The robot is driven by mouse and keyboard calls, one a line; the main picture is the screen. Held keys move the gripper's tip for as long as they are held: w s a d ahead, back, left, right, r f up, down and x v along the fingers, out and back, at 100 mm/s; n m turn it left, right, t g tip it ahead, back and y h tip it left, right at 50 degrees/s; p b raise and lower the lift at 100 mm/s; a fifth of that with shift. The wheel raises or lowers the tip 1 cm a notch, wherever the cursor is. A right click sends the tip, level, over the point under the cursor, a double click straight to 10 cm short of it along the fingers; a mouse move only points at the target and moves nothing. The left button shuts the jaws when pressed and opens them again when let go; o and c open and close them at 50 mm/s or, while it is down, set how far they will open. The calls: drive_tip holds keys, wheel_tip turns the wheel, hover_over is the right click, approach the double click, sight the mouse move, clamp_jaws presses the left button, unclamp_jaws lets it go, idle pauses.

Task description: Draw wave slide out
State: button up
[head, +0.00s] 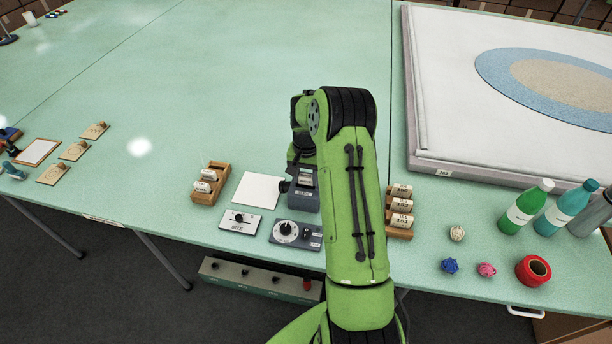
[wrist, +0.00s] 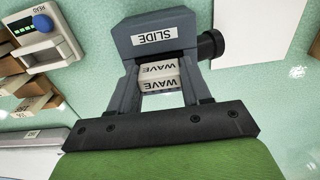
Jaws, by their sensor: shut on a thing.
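The dark grey housing labelled SLIDE (wrist: 155,36) fills the top middle of the wrist view, with a black round knob on its right. The white wave slide (wrist: 158,78), marked WAVE on two faces, sits at the housing's near side. My gripper (wrist: 160,72) is shut on it, one grey finger on each side. How much of the slide is still inside the housing cannot be told. In the head view the grey housing (head: 303,190) shows left of my green arm, which hides part of it and most of my gripper.
A wooden rack (head: 210,184) with white blocks stands left of a white sheet (head: 258,190). Another rack (head: 400,212) with labelled blocks is on the right. A dial box (head: 297,234) and a switch plate (head: 240,221) lie in front. The table behind is clear.

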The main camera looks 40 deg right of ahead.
drive_tip(key=shift+r+p, duration=1.35)
drive_tip(key=shift+r, duration=0.8)
